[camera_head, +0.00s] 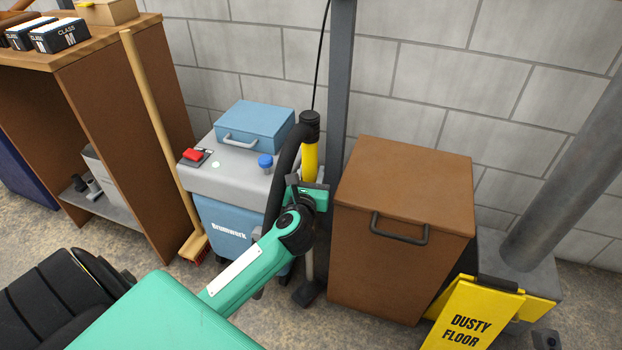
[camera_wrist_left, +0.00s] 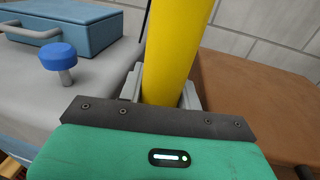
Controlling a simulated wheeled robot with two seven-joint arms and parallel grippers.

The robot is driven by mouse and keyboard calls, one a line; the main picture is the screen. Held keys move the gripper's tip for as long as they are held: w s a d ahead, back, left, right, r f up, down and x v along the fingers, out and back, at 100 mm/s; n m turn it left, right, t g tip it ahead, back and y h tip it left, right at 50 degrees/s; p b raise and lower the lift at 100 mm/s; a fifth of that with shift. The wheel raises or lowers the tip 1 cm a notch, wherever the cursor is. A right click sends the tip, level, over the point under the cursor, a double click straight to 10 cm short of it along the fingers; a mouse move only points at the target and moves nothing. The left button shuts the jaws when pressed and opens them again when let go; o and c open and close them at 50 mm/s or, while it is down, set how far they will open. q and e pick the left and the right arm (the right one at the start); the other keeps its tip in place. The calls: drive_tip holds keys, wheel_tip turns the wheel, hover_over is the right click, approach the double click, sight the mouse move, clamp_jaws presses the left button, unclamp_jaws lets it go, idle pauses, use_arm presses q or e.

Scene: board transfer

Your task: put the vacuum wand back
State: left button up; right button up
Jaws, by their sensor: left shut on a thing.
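The vacuum wand (camera_head: 310,158) has a yellow grip section, a black top and a thinner metal tube below, ending in a dark floor head (camera_head: 308,291) near the floor. It stands nearly upright in front of a dark grey post. My left gripper (camera_head: 311,188) is shut around the yellow section, which also shows in the left wrist view (camera_wrist_left: 182,45) between the grey fingers (camera_wrist_left: 163,97). A black hose (camera_head: 283,170) curves down from the wand's top beside the grey and blue vacuum (camera_head: 230,222). Whether a holder touches the wand is hidden. My right gripper is not in view.
A brown bin (camera_head: 385,260) with a dark handle stands close right of the wand. A blue case (camera_head: 255,129) and a blue knob (camera_head: 265,162) are on the vacuum. A broom (camera_head: 158,125) leans at left. A yellow floor sign (camera_head: 475,315) stands at lower right.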

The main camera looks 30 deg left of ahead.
use_arm(q)
drive_tip(key=shift+r, duration=0.15)
drive_tip(key=shift+f, duration=0.2)
drive_tip(key=o, duration=1.2)
drive_tip(key=shift+c, duration=0.2)
drive_tip(key=shift+r, duration=0.1)
